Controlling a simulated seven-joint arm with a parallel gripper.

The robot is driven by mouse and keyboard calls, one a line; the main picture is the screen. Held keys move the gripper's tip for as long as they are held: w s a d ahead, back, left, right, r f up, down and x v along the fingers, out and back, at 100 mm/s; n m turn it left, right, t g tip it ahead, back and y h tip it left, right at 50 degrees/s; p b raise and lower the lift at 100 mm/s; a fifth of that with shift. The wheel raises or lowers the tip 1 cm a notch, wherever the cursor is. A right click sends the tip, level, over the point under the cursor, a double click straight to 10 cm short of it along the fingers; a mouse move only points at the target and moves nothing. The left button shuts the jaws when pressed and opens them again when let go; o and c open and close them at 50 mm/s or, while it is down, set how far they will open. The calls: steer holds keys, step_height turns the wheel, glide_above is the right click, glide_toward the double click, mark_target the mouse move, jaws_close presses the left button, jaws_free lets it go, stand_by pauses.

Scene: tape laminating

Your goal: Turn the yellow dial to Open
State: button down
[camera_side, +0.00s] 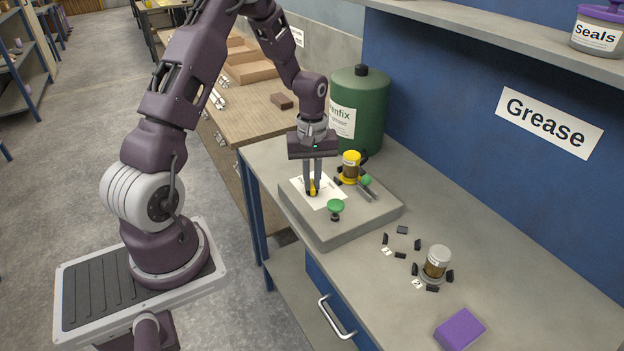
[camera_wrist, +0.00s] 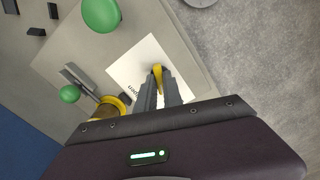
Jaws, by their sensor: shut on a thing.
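The yellow dial (camera_side: 313,191) sits on a white label card (camera_side: 329,197) on a raised grey block (camera_side: 337,230). In the wrist view the dial (camera_wrist: 157,72) shows as a narrow yellow bar running between my fingers, its rounded end toward the top of the picture. My gripper (camera_side: 312,187) points down and is shut on the dial; its fingertips (camera_wrist: 160,88) show in the wrist view too. Upside-down printing, seemingly "Open" (camera_wrist: 134,91), shows on the card left of the fingers. The fingers hide part of the dial and card.
A green canister (camera_side: 370,110) is behind. A second jar (camera_side: 437,260), several dark pieces and a purple block (camera_side: 460,329) lie right.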

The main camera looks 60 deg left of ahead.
mark_target(312, 184)
steer(key=m, duration=1.3)
stand_by(0.5)
steer(key=c, duration=1.5)
jaws_free()
step_height(312, 184, up, 7)
steer(key=shift+r, duration=0.1)
